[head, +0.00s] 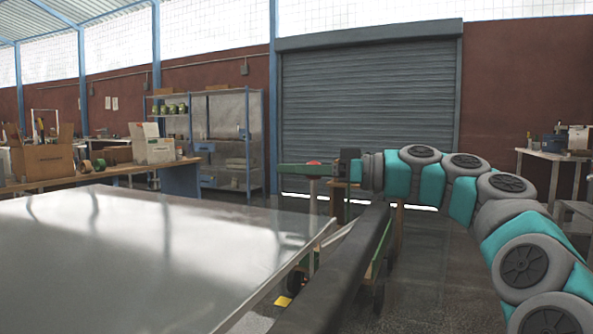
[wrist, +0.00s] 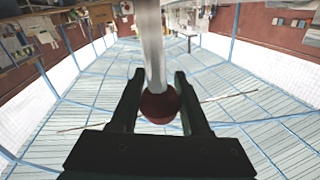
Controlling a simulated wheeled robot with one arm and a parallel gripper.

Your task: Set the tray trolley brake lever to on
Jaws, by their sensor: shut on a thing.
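The brake lever shows as a pale upright shaft (head: 312,205) topped by a red ball knob (head: 314,163) in the head view. In the wrist view the red knob (wrist: 159,106) sits between my two fingers, with the pale shaft (wrist: 153,45) running away from it. My gripper (head: 305,170) reaches in from the right and is shut on the knob. Parts of a green trolley frame (head: 379,262) with dark wheels show low behind a long black bar (head: 340,275). The lever's lower end and any on or off mark cannot be made out.
A wide shiny metal top (head: 130,260) fills the left front. A roller door (head: 370,110) and a shelf rack (head: 228,140) stand behind. A workbench with boxes (head: 153,148) is at the left and a table (head: 553,155) at the right. Open floor (head: 445,270) lies right of the bar.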

